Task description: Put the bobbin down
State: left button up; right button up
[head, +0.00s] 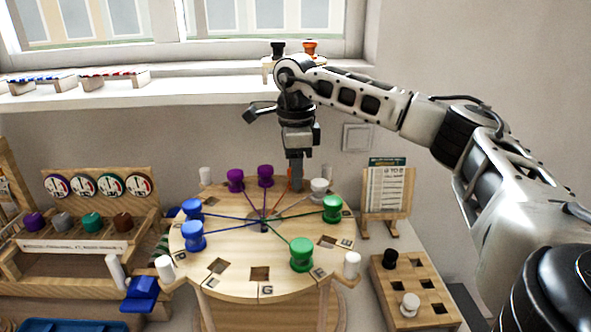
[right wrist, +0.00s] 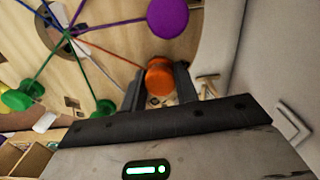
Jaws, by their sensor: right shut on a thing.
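The round wooden board (head: 225,262) has lettered square slots near its rim and coloured threads running out from its centre. My right gripper (head: 296,180) reaches down at the board's far side, shut on the orange bobbin (right wrist: 159,80). In the right wrist view the bobbin sits between the two fingers (right wrist: 158,88), with an orange thread running to the centre. In the head view the fingers mostly hide it. I cannot tell whether it touches the board. My left gripper is not in view.
Purple bobbins (head: 235,180) stand left of my right gripper and a white bobbin (head: 319,187) close on its right. Blue (head: 193,236) and green (head: 301,254) bobbins stand around the rim. A holed wooden block (head: 387,287) and a card stand (head: 386,200) are at right.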

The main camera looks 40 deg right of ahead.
jog(key=shift+f, duration=0.2)
jog(key=o, duration=1)
jog(key=shift+r, duration=0.1)
notch_tip(320, 180, up, 12)
jog(key=shift+r, duration=0.15)
dwell(0.4)
